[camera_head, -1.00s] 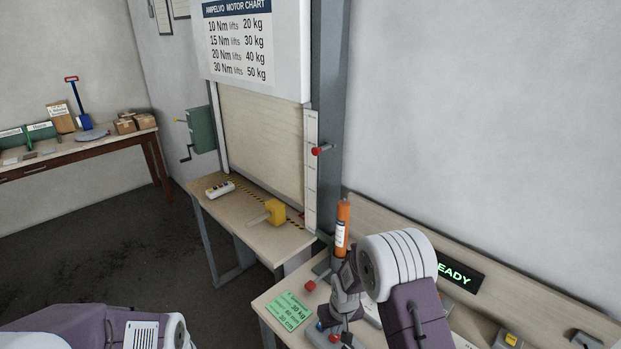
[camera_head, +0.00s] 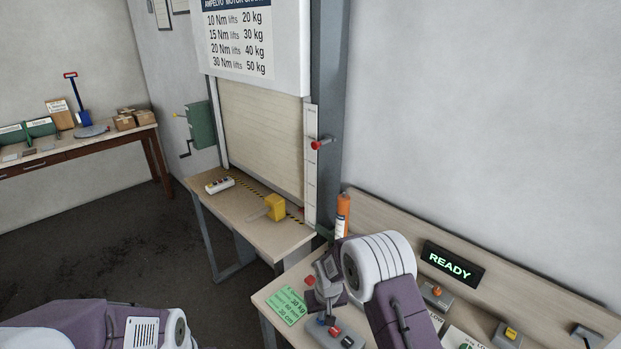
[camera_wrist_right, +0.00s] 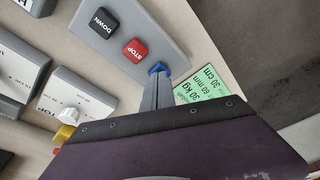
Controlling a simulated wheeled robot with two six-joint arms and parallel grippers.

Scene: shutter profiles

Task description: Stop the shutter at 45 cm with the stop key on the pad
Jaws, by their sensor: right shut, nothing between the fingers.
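The key pad (camera_head: 350,346) lies on the right bench, with a red STOP key (camera_wrist_right: 135,50), a black DOWN key (camera_wrist_right: 104,22) and a blue key (camera_wrist_right: 158,69) in a row. My right gripper (camera_head: 325,308) is shut and empty, pointing down over the pad. In the right wrist view its fingertips (camera_wrist_right: 158,76) are at the blue key; I cannot tell whether they touch it. The pale slatted shutter (camera_head: 262,135) hangs down close to the bench behind. A white scale (camera_head: 311,180) with a red-knobbed marker (camera_head: 319,144) stands beside it. My left gripper is out of view.
A yellow block (camera_head: 274,206) and a small button box (camera_head: 219,185) are on the shutter bench. An orange tube (camera_head: 343,210) stands behind my right gripper. A green note (camera_head: 287,305) lies left of the pad. A display (camera_head: 452,263) reads READY.

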